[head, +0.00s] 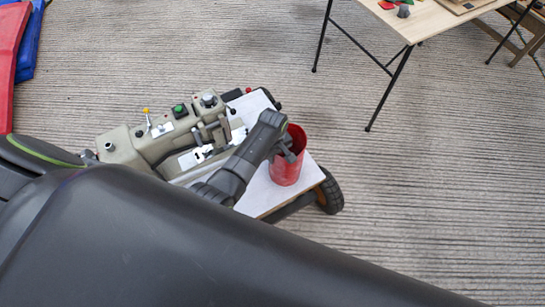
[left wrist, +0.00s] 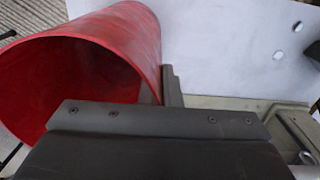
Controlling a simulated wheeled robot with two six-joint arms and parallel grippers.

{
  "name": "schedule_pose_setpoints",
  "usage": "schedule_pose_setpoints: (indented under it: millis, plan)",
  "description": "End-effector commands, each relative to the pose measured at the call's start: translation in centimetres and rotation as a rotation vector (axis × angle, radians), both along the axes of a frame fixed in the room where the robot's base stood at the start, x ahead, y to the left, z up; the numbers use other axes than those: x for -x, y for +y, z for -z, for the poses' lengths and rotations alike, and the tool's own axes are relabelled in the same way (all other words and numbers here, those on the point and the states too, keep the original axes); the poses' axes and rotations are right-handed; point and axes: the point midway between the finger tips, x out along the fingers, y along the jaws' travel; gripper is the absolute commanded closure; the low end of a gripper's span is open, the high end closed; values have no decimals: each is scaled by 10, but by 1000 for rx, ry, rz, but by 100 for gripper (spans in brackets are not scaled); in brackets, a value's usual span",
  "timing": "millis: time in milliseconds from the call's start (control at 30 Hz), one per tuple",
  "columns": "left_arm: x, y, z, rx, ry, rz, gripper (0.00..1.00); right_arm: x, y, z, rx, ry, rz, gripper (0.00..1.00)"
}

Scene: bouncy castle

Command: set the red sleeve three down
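The red sleeve (head: 286,172) is an open-topped red cylinder, upright over the right part of a white board (head: 260,193) on a wheeled cart. I cannot tell whether its base touches the board. My left gripper (head: 286,150) is at the sleeve's rim, with its fingers close together across the wall. In the left wrist view the sleeve (left wrist: 110,40) opens toward the camera, and one finger (left wrist: 173,86) lies against the outside of its wall. The other finger is mostly hidden at the inside. My right gripper is out of view.
A beige machine (head: 150,142) with knobs and a green button stands on the board's left part. A cart wheel (head: 329,192) is just right of the sleeve. A wooden table (head: 440,22) stands at upper right. Red and blue inflatable parts (head: 12,45) lie at upper left.

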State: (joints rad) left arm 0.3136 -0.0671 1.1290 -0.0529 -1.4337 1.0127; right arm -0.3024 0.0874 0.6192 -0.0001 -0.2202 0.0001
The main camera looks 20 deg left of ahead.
Motion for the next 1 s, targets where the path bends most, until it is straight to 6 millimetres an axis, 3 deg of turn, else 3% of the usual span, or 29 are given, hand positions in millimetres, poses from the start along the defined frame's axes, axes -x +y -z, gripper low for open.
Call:
schedule_pose_setpoints:
  millis: [367,567,833,1000]
  plan:
    - [0,0,5,0,-1,0,100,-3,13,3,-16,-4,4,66]
    - [0,0,4,1,-1,0,75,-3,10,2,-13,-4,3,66]
    - [0,0,4,0,-1,0,75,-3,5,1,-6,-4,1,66]
    - [-1,0,-9,0,-2,0,75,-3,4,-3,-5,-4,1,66]
